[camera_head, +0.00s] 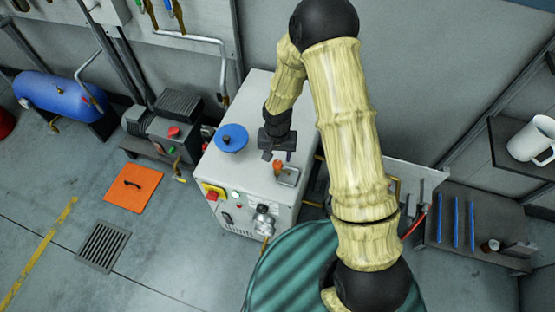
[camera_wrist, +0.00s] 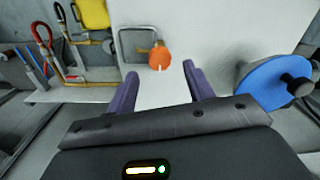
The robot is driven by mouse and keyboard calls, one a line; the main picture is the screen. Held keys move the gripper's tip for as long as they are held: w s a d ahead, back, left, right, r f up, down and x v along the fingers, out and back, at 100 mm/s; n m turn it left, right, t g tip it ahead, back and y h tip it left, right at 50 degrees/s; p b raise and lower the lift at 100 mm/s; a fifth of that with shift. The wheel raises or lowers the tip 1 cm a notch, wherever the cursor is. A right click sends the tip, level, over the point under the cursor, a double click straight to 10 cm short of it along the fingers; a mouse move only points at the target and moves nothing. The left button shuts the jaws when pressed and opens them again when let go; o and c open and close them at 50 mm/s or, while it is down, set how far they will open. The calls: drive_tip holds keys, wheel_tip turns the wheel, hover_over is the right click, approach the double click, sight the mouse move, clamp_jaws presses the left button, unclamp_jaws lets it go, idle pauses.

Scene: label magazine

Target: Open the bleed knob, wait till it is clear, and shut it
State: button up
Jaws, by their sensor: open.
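A small orange knob (camera_head: 278,166), which looks like the bleed knob, stands on top of the white cabinet (camera_head: 250,105) beside a metal frame (camera_head: 287,178). In the wrist view the orange knob (camera_wrist: 159,57) carries a white mark on its edge facing me and sits on a brass-coloured fitting. My gripper (camera_head: 278,152) is just behind and above it. Its dark purple fingers (camera_wrist: 160,88) are apart with nothing between them. The knob lies beyond the fingertips, roughly in line with the gap. Whether anything flows from the fitting cannot be seen.
A blue wheel (camera_head: 231,138) with a dark hub is on the cabinet top, left of my gripper. A red button (camera_head: 211,194) and a valve fitting (camera_head: 264,219) are on the cabinet front. A shelf with blue strips (camera_head: 456,220) is at the right.

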sight(277, 163)
drive_tip(key=shift+f, duration=2)
drive_tip(key=c, duration=1)
